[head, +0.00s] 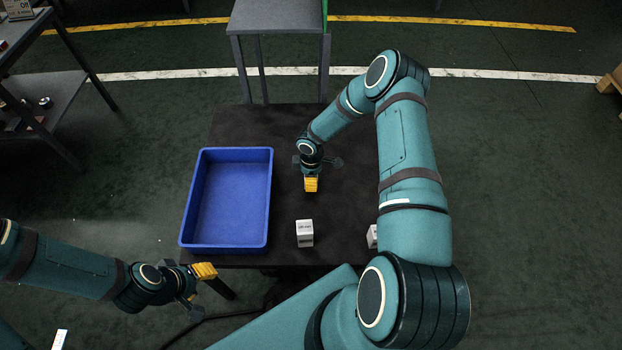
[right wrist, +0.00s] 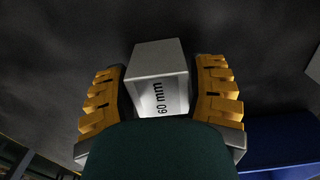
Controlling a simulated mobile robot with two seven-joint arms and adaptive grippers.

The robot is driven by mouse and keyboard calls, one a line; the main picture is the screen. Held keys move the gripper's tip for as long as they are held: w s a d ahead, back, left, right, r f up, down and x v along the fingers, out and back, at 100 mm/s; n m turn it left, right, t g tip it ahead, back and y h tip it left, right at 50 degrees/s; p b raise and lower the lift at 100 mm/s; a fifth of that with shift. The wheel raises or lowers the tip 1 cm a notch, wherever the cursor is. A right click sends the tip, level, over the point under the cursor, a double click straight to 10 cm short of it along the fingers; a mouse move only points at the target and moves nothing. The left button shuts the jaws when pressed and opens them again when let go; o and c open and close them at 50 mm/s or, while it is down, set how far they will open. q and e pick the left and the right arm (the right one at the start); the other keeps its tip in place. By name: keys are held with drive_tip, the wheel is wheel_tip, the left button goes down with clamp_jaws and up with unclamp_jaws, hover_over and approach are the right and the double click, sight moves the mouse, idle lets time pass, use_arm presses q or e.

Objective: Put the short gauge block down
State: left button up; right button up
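The short gauge block (right wrist: 162,80), a light grey block marked "60 mm", sits between the two yellow-padded fingers of my right gripper (right wrist: 161,95) in the right wrist view. The dark inner pads touch its sides, so the gripper is shut on it. In the head view my right gripper (head: 311,184) is over the dark table, right of the blue bin, and hides the block. Whether the block touches the table I cannot tell. My left gripper (head: 204,272) is off the table's front edge at lower left; its finger gap is not clear.
The blue bin (head: 268,195) stands empty on the left of the dark table (head: 340,205). A white block (head: 304,233) stands near the front edge. Another white block (head: 372,236) is partly behind my right arm. A grey stand (head: 275,18) is behind the table.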

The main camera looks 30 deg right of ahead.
drive_tip(key=c, duration=0.7)
drive_tip(key=shift+r, duration=0.15)
wheel_tip(320, 180, up, 10)
drive_tip(key=shift+f+p, duration=0.1)
drive_tip(key=shift+p, duration=0.8)
drive_tip(key=s+a+r+m, duration=0.2)
drive_tip(key=a+r+m, duration=0.2)
drive_tip(key=r, duration=0.1)
drive_tip(key=s+a+r+m, duration=0.3)
drive_tip(key=a+r, duration=0.2)
drive_tip(key=r, duration=0.1)
drive_tip(key=s+a+r+m, duration=0.2)
drive_tip(key=a+r+m, duration=0.2)
drive_tip(key=a+r, duration=0.1)
drive_tip(key=shift+s+r+m, duration=0.25)
drive_tip(key=shift+s+m, duration=0.05)
